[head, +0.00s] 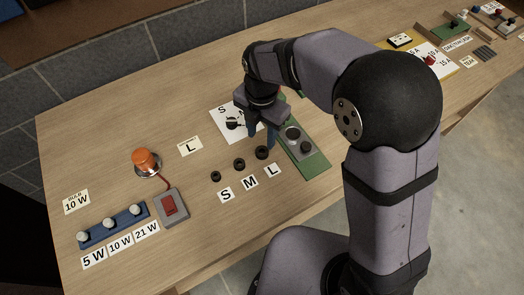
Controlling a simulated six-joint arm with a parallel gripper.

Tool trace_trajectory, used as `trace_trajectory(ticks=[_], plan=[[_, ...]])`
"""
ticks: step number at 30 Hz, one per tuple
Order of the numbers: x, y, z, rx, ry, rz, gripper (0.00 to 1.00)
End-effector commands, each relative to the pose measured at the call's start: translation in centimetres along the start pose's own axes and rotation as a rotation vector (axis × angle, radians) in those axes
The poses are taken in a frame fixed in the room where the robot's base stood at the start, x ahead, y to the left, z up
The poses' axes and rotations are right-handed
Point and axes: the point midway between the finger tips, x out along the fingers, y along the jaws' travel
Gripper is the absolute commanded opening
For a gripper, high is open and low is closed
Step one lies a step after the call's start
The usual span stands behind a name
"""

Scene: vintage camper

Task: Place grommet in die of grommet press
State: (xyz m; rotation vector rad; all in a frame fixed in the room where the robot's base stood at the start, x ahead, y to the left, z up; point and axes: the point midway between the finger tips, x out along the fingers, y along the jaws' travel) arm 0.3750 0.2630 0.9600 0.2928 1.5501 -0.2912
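Three dark ring-shaped grommets lie in a row on the wooden table, behind cards S, M and L: a small one (215,176), a middle one (239,164) and a large one (262,152). I see nothing between the fingers. I cannot tell which part is the die.
A separate L card (190,146) lies left of a white sheet (224,112) with a dark object (233,123) on it. An orange lamp (146,160), red switch box (171,206) and blue bulb rack (112,224) stand at left. Other small stations fill the far right.

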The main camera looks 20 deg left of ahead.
Motion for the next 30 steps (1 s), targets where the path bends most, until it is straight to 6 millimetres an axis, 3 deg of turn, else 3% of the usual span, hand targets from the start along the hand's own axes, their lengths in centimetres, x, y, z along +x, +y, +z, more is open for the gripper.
trace_trajectory(ticks=[8,30], plan=[[0.0,-0.1,0.0,-0.174,0.001,-0.001,0.4],[3.7,-0.2,0.0,-0.176,0.004,-0.006,0.4]])
